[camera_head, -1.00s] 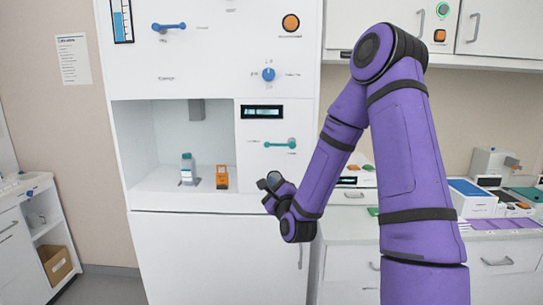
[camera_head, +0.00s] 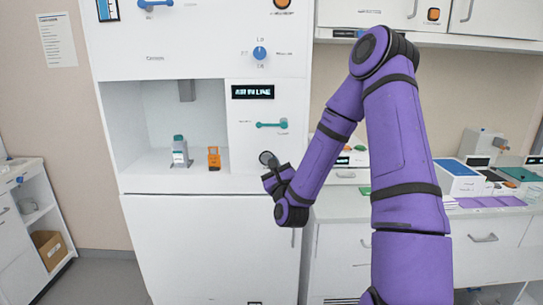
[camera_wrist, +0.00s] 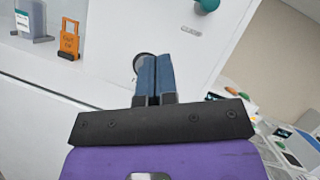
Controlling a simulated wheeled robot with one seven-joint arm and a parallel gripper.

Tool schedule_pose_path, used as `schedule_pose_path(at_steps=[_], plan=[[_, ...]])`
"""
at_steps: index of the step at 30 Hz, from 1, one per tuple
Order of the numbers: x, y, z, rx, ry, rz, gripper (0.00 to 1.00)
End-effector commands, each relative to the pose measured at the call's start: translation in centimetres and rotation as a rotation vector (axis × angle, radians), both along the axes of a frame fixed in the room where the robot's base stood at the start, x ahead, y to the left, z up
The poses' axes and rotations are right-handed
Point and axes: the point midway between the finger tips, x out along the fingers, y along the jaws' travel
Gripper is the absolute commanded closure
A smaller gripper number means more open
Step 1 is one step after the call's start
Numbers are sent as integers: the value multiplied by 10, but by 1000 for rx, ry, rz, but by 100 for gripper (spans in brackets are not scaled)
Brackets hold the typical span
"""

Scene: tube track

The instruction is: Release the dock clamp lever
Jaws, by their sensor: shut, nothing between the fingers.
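A teal lever (camera_head: 271,124) lies roughly level on the white panel, under a small display (camera_head: 252,92). A blue lever (camera_head: 155,4) shows at the top edge. I cannot tell from the small labels which one is the dock clamp lever. My gripper (camera_head: 268,164) is below the teal lever and apart from it. In the wrist view my gripper (camera_wrist: 154,62) has its two fingers together, with nothing between them. A round, dark-rimmed disc (camera_wrist: 139,62) shows partly behind the fingertips. A teal knob (camera_wrist: 207,4) is cut off at the top edge.
A teal-capped bottle (camera_head: 180,151) and an orange tagged item (camera_head: 214,158) stand in the open bay left of my gripper. A blue knob (camera_head: 260,53) is above the display. A counter with devices (camera_head: 460,180) lies to the right, behind my arm.

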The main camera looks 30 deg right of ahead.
Motion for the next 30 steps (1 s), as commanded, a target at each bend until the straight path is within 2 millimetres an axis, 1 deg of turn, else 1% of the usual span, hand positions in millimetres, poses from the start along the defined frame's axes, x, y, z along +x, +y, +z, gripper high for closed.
schedule_pose_path(at_steps=[14, 18, 21, 25, 30], plan=[[75, -28, 35, -2, -2, -1, 100], [84, -22, 53, -3, -3, 1, 100], [89, -20, 60, -2, -1, 1, 100], [93, -18, 66, -2, -2, 0, 100], [94, -18, 67, 0, -1, 0, 100]])
